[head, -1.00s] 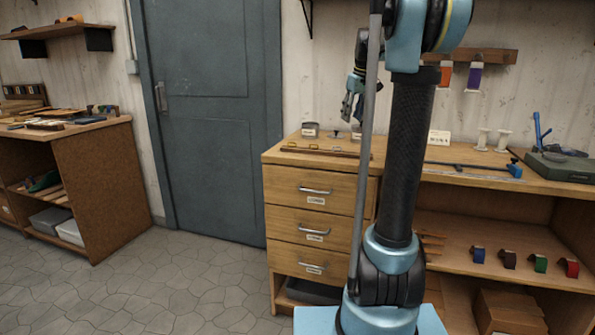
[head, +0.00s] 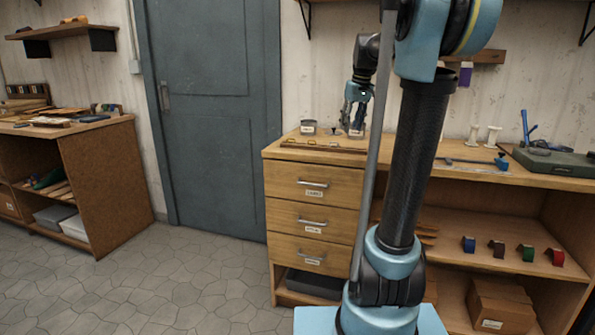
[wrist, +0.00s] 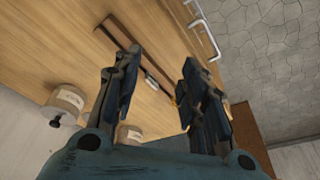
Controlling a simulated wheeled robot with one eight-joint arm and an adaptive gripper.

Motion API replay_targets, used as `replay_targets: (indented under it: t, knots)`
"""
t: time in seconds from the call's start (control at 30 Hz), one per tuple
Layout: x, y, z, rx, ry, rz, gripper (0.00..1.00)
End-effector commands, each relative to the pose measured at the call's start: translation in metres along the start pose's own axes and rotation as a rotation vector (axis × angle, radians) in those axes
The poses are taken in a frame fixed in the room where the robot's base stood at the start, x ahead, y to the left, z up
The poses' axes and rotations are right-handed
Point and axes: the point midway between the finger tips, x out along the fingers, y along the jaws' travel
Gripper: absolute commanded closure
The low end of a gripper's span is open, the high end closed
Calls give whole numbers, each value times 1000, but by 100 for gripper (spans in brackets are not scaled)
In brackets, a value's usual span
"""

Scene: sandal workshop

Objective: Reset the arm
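My gripper (head: 351,128) is above the left end of the wooden workbench (head: 420,164), close to two small jars. In the wrist view, the gripper (wrist: 160,72) points down at the bench top with its two dark fingers spread wide apart. Nothing is between the fingertips in its grasp. A dark wooden strip with brass fittings (wrist: 152,66) lies on the bench below and beyond the fingers. It also shows in the head view (head: 322,147). My arm column hides part of the bench.
One labelled jar (head: 308,128) stands left of the gripper. White spools (head: 492,135) and a green-based tool (head: 556,160) stand farther right. The drawer front (head: 310,188) faces the open floor (head: 190,285). Another bench (head: 105,170) stands at left.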

Motion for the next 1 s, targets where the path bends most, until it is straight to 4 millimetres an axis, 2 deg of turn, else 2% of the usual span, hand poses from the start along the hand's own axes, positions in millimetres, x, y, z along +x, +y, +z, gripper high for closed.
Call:
replay_targets:
  t: [0.17, 0.47, 0.77, 1.0]
  knots:
    - [9, -22, 43, 39, -9, 7, 61]
    - [41, -65, 141, 135, -30, 28, 61]
    - [90, -102, 238, 232, -47, 51, 61]
    - [139, -127, 313, 309, -59, 71, 61]
